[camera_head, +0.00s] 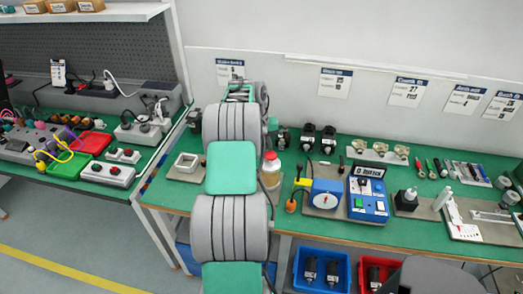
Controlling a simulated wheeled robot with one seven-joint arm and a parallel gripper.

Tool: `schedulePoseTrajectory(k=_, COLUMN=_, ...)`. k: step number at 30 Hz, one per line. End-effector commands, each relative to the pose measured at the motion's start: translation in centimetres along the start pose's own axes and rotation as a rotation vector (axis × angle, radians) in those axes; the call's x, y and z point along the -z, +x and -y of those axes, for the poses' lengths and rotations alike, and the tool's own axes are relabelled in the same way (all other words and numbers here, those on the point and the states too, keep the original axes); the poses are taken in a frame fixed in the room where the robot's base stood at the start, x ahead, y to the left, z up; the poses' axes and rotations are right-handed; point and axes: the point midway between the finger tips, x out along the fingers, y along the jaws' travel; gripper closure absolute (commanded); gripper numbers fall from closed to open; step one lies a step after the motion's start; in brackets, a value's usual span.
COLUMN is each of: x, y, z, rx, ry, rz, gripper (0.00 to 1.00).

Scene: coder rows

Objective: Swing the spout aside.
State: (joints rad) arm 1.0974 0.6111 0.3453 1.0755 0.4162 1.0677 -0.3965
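I cannot make out a spout for sure in the head view. A container with a red and white top (270,168) stands on the green bench, just right of my arm and partly covered by it. My grey and teal arm rises through the middle of the picture and ends over the back of the bench, near the wall. My gripper's fingers do not show, and the arm hides whatever is directly behind it.
A blue box with a round dial (326,197) and a blue control box (368,199) stand right of my arm. A blue bin (321,270) and a red bin (378,273) sit below the bench edge. The left bench holds power strips and trays.

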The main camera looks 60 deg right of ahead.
Motion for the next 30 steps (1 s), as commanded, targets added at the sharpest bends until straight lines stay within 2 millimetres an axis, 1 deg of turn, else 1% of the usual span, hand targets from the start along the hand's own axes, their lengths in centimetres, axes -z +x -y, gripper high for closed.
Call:
schedulePoseTrajectory(k=1, x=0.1, y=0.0, z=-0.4, rx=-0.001, ry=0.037, rz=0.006, gripper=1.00)
schedulePoseTrajectory(k=6, x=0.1, y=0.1, z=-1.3, rx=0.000, ry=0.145, rz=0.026, gripper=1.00)
schedulePoseTrajectory(k=12, x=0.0, y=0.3, z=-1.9, rx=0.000, ry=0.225, rz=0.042, gripper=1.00)
schedulePoseTrajectory(k=18, x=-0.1, y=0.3, z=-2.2, rx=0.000, ry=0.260, rz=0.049, gripper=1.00)
schedulePoseTrajectory(k=30, x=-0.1, y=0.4, z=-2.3, rx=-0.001, ry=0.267, rz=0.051, gripper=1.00)
